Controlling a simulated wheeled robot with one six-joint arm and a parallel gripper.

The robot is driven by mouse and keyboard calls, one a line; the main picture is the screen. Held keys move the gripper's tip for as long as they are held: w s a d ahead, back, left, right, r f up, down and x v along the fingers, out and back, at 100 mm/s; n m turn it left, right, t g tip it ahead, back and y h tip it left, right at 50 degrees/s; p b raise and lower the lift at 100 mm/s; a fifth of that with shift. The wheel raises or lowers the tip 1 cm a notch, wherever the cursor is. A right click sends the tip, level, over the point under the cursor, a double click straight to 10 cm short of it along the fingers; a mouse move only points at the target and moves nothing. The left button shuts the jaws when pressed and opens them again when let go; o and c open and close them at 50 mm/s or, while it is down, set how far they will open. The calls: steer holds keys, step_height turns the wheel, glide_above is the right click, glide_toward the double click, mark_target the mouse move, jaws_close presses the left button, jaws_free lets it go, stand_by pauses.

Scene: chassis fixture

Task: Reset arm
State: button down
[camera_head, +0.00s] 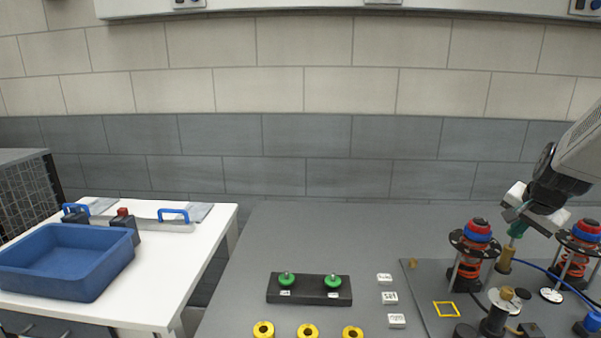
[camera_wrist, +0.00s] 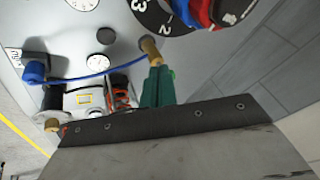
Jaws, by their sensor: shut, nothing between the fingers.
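My gripper (camera_head: 517,230) is at the right of the head view, over the chassis fixture plate (camera_head: 425,285). Its green fingertips are closed together and point down. In the wrist view the green fingers (camera_wrist: 157,84) stand at the middle, just above a brass post (camera_wrist: 150,48). The same brass post (camera_head: 506,259) stands upright on the plate in the head view, between two red spring struts. I cannot tell whether the fingertips touch it.
A left spring strut (camera_head: 474,260) and a right one (camera_head: 577,245) flank my gripper. A blue cable (camera_head: 541,269) runs close by. A black rack (camera_head: 309,289) with two green-topped parts lies left of the plate. A blue bin (camera_head: 66,262) stands on a white table.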

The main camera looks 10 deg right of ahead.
steer(key=s+a+r+n+g+y, duration=0.1)
steer(key=s+a+n, duration=0.6)
steer(key=a, duration=0.9)
steer(key=s+a+r+n+g+y, duration=0.1)
steer(key=s+a+n, duration=0.5)
steer(key=s+a, duration=0.8)
steer(key=shift+s+a+r+n+g+y, duration=0.2)
steer(key=shift+a+r+n+g+y, duration=0.2)
steer(key=shift+a+r+g, duration=0.65)
steer(key=shift+a+f+t, duration=0.15)
steer(key=shift+f+t, duration=0.05)
steer(key=shift+t, duration=0.05)
steer(key=shift+s, duration=0.1)
